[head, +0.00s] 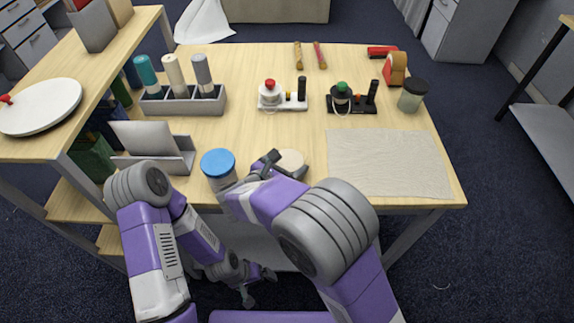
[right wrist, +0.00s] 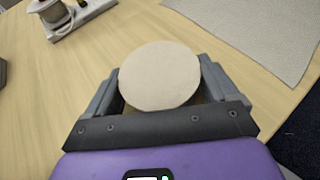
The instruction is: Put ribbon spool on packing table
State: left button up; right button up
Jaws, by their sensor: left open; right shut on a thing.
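A round, flat-topped cream thing, probably the ribbon spool (head: 291,160), is between the fingers of my right gripper (head: 279,164) over the front part of the packing table (head: 245,75). In the right wrist view the spool (right wrist: 160,75) shows its pale round top, with a grey finger on each side; its lower part is hidden. My right gripper is shut on it. I cannot tell whether it touches the table. My left gripper (head: 257,287) is open and empty, low in front of the table's front edge.
A blue-lidded jar (head: 218,167) stands just left of my right gripper. A grey mat (head: 388,162) lies to the right. Behind are two small stands with spools (head: 283,95) (head: 351,98), a bottle rack (head: 185,101) and a lidded jar (head: 412,96). The middle strip of table is clear.

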jog(key=shift+f, duration=0.1)
jog(key=o, duration=0.8)
jog(key=shift+s+a+r, duration=0.25)
jog(key=shift+r, duration=0.05)
jog(key=p+v, duration=0.3)
jog(key=v, duration=0.7)
jog(key=shift+s+a+r, duration=0.1)
jog(key=shift+s+a, duration=0.05)
jog(key=shift+s, duration=0.15)
jog(key=shift+s+a, duration=0.15)
jog(key=shift+s, duration=0.1)
